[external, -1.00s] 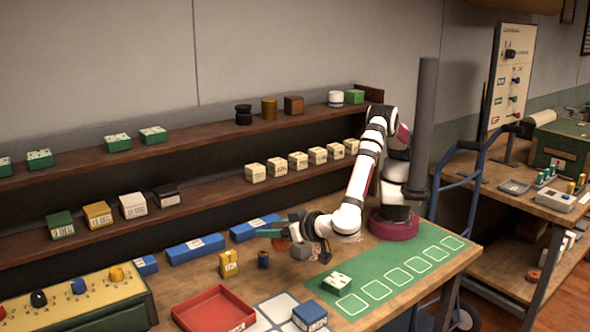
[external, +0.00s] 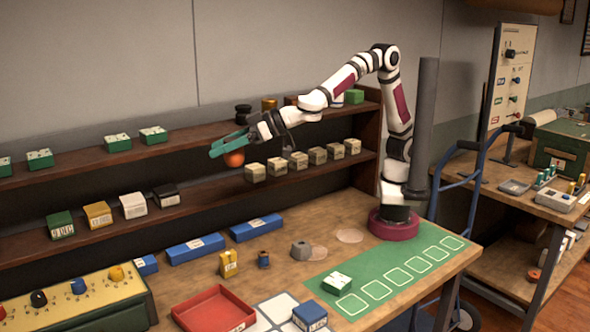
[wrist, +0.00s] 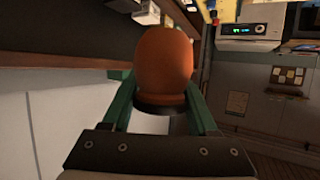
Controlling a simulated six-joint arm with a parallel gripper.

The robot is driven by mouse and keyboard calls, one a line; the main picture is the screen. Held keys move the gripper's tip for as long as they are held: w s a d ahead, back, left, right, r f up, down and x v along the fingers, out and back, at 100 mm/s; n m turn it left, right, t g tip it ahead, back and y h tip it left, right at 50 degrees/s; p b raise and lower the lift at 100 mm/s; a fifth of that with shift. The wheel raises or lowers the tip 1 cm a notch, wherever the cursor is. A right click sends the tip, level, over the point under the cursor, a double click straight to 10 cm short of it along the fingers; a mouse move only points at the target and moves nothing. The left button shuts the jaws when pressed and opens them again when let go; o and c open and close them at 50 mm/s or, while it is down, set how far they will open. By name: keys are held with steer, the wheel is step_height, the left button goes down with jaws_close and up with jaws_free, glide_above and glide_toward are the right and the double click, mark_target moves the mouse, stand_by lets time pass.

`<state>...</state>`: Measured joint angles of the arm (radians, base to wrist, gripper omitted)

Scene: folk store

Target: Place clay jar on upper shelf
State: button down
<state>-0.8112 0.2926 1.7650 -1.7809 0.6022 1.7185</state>
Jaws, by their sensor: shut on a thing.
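The clay jar is a rounded orange-brown pot. It shows in the external view (external: 234,159) and large in the wrist view (wrist: 165,65). My gripper (external: 228,148) has green fingers that are shut on the jar, one on each side in the wrist view (wrist: 160,108). The upper shelf (external: 190,139) is a long brown board on the wall. My arm hides part of it and some things on it.
The upper shelf bears green boxes (external: 118,142) at left and a black jar (external: 243,113) behind my gripper. A bare stretch lies between them. The lower shelf (external: 205,198) holds several labelled boxes.

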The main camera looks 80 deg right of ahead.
steer(key=s+d+r+m+h, duration=0.1)
steer(key=d+r, duration=0.6)
steer(key=d, duration=0.6)
steer(key=s+d+r+m+h, duration=0.1)
steer(key=s+d+r, duration=0.1)
steer(key=d+r, duration=0.8)
steer(key=s+d+f+m+g+h, duration=0.1)
steer(key=s+d+m+g+h, duration=0.45)
steer(key=s+d, duration=0.75)
steer(key=s+d+f+m+g+h, duration=0.1)
steer(key=s+d+m+g+h, duration=0.2)
steer(key=s+d+m+h, duration=0.9)
steer(key=w+a+f+n+y, duration=0.1)
steer(key=w+f, duration=0.1)
steer(key=w, duration=0.1)
steer(key=w+a+f+n+y, duration=0.1)
steer(key=w+f, duration=0.1)
steer(key=w, duration=0.2)
steer(key=w+a+f+n+y, duration=0.1)
steer(key=w+f, duration=0.1)
steer(key=w, duration=0.1)
steer(key=shift+w+a+f+t+y, duration=0.25)
steer(key=shift+w+f+t+y, duration=0.1)
steer(key=shift+f, duration=0.05)
step_height(320, 180, down, 3)
steer(key=shift+f, duration=0.45)
